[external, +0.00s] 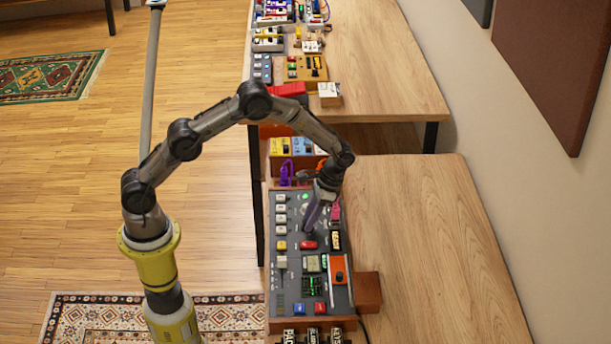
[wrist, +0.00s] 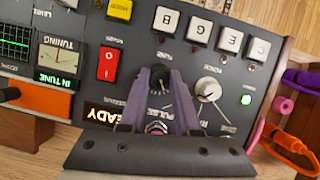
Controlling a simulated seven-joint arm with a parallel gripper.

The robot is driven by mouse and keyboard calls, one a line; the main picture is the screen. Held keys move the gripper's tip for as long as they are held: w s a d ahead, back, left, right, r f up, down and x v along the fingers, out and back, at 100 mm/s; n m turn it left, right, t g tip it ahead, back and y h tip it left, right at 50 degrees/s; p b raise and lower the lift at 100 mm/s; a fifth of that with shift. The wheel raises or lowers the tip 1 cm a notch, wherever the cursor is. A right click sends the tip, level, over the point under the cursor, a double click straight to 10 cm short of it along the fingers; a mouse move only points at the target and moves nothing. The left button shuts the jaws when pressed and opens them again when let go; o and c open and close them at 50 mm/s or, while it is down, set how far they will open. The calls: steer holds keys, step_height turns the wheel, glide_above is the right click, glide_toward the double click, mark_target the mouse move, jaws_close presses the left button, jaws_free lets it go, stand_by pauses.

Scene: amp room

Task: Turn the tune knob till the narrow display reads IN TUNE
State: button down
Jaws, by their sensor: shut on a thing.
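My gripper (wrist: 160,88) has purple fingers shut on a small dark knob (wrist: 160,78), which I take for the tune knob; its label is upside down and small. The fingers stand on either side of the knob and hide part of it. In the external view my gripper (external: 312,228) reaches down onto the dark control panel (external: 292,205).
A white knob (wrist: 207,90) sits close to the right finger. A red rocker switch (wrist: 108,64) and a READY display (wrist: 103,113) are to the left. White lettered keys (wrist: 197,27) line the top. Purple and orange cables (wrist: 290,140) lie at the right.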

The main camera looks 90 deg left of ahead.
steer(key=c, duration=0.6)
jaws_free()
steer(key=shift+r, duration=0.1)
steer(key=v, duration=1.3)
steer(key=shift+w+r, duration=0.15)
steer(key=shift+r, duration=0.2)
